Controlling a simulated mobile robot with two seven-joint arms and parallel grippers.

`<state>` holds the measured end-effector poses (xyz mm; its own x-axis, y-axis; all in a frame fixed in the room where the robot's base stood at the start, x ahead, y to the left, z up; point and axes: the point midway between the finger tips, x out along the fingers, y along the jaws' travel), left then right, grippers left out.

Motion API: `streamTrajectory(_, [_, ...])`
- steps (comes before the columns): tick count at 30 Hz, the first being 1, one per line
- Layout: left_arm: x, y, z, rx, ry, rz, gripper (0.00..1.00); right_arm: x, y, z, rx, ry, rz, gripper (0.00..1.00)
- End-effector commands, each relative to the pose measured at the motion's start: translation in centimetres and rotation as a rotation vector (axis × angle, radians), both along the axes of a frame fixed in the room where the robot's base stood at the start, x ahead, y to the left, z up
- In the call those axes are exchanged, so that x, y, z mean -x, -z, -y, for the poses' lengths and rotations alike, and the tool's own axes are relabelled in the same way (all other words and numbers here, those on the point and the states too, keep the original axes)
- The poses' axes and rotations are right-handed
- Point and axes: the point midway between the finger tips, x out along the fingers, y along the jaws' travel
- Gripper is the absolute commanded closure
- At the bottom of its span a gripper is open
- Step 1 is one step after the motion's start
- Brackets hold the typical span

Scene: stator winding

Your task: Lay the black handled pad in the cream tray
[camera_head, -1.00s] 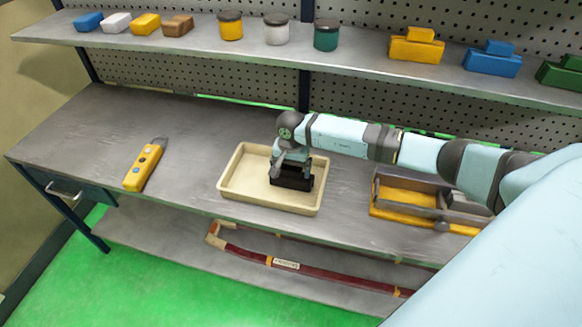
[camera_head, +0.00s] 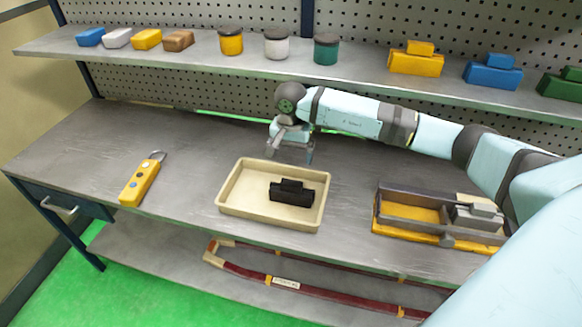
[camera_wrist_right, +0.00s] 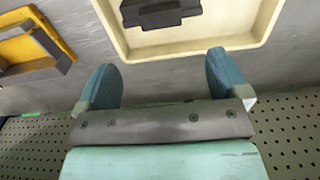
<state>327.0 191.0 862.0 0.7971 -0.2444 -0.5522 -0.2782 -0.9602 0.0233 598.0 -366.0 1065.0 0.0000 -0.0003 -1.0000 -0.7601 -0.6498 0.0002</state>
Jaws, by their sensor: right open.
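The black handled pad (camera_head: 292,191) lies in the cream tray (camera_head: 240,205), right of the tray's middle, with its handle on top. In the right wrist view the pad (camera_wrist_right: 155,14) also lies inside the tray (camera_wrist_right: 240,40), cut off by the top edge. My right gripper (camera_head: 292,155) is above the bench behind the tray, apart from the pad. Its two fingers (camera_wrist_right: 160,80) are spread with nothing between them in the right wrist view. My left gripper is not in view.
A yellow handheld device (camera_head: 140,182) lies left of the tray. A yellow and grey fixture (camera_head: 410,214) stands to the right. A shelf (camera_head: 200,52) with blocks and jars runs above the back. The bench (camera_head: 190,160) is clear between device and tray.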

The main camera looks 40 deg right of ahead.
Motion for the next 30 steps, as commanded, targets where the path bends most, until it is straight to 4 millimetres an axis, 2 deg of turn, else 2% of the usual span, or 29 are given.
streamTrajectory(2, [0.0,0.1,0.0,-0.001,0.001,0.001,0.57,0.1,-0.2,-0.4,-0.014,0.003,-0.002,0.07])
streamTrajectory(5, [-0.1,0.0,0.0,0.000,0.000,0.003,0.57,1.1,1.1,-3.3,-0.123,0.031,-0.021,0.07])
streamTrajectory(8, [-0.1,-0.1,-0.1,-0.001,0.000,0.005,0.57,3.6,3.6,-9.5,-0.376,0.130,-0.085,0.07])
streamTrajectory(9, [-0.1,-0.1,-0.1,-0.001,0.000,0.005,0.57,5.0,4.3,-12.8,-0.517,0.202,-0.134,0.07])
streamTrajectory(10, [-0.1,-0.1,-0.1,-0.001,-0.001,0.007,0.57,6.2,4.7,-15.3,-0.628,0.269,-0.181,0.07])
streamTrajectory(12, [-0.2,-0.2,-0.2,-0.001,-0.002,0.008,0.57,8.6,4.5,-20.3,-0.882,0.457,-0.319,0.07])
streamTrajectory(15, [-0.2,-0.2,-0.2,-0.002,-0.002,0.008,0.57,10.9,3.0,-25.2,-1.207,0.779,-0.573,0.07])
streamTrajectory(17, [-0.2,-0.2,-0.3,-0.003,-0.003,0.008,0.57,11.7,2.1,-26.7,-1.371,1.000,-0.758,0.07])
streamTrajectory(19, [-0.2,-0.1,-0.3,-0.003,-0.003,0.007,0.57,12.1,1.5,-27.3,-1.532,1.276,-0.998,0.07])
streamTrajectory(21, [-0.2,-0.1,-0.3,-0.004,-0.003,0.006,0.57,12.3,1.8,-26.7,-1.654,1.571,-1.261,0.07])
streamTrajectory(23, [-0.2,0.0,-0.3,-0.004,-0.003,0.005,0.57,12.6,2.9,-25.4,-1.722,1.834,-1.508,0.07])
streamTrajectory(24, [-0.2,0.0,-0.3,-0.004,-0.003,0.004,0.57,13.0,4.2,-24.4,1.734,-2.003,1.669,0.07])
streamTrajectory(26, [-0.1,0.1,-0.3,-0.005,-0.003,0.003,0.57,14.0,6.6,-22.6,1.410,-1.846,1.572,0.07])
streamTrajectory(27, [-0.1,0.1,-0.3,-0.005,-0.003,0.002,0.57,15.1,8.6,-21.5,1.214,-1.737,1.500,0.07])
streamTrajectory(30, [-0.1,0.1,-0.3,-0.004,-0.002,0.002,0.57,18.6,13.3,-19.2,0.807,-1.470,1.318,0.07])
